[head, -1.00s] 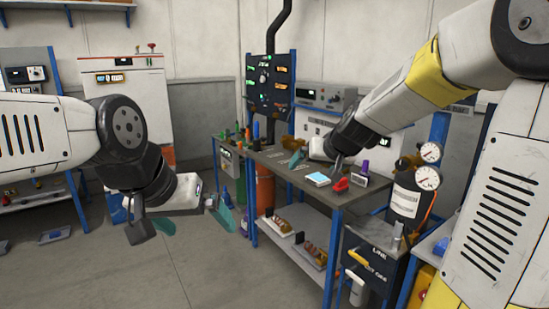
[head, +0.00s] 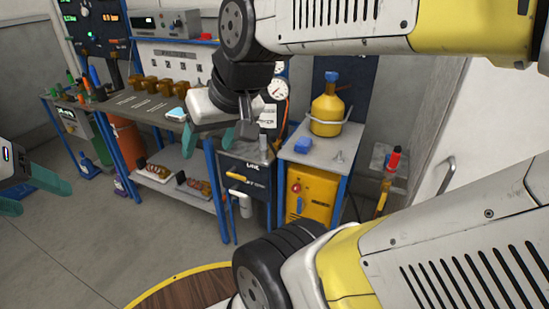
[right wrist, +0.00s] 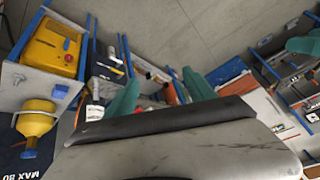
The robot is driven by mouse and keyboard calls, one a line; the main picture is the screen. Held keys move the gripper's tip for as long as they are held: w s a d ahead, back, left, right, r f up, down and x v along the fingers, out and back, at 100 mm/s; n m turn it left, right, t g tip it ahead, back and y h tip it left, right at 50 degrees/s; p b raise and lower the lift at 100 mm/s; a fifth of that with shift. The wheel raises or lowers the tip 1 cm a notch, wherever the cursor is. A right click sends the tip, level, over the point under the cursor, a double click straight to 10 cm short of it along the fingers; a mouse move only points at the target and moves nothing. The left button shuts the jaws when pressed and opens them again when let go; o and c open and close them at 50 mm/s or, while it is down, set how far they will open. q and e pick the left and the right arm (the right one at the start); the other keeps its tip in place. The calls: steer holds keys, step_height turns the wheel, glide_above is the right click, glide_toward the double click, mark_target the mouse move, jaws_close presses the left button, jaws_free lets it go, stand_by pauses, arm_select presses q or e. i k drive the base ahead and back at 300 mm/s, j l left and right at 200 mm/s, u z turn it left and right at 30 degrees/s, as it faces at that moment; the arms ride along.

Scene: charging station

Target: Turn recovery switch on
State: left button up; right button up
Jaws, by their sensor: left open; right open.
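A yellow unit (head: 306,195) stands under a small grey-topped stand right of centre in the head view. Its front has a red knob (head: 296,188) and a blue part below it. No label reading "recovery" is legible, so I cannot tell for sure which part is the switch. The yellow unit (right wrist: 52,48) also shows at the upper left of the right wrist view, with the red knob (right wrist: 67,44). My right gripper (head: 208,142) is open and empty, left of the unit and apart from it. My left gripper (head: 40,182) is open and empty at the left edge.
A yellow tank (head: 328,112) and a blue block (head: 303,145) stand on the grey top. A dark box (head: 246,180) with a yellow handle is left of the yellow unit. A workbench (head: 130,108) with several brown parts is further left. Open floor (head: 75,245) lies in front.

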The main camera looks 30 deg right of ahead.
mark_target(296, 188)
steer(key=z, duration=1.65)
steer(key=i+l+u, duration=0.15)
steer(key=u, duration=0.25)
steer(key=i+l+u, duration=0.15)
steer(key=l+u, duration=0.6)
steer(key=i+l+u, duration=0.1)
steer(key=l+u, duration=0.25)
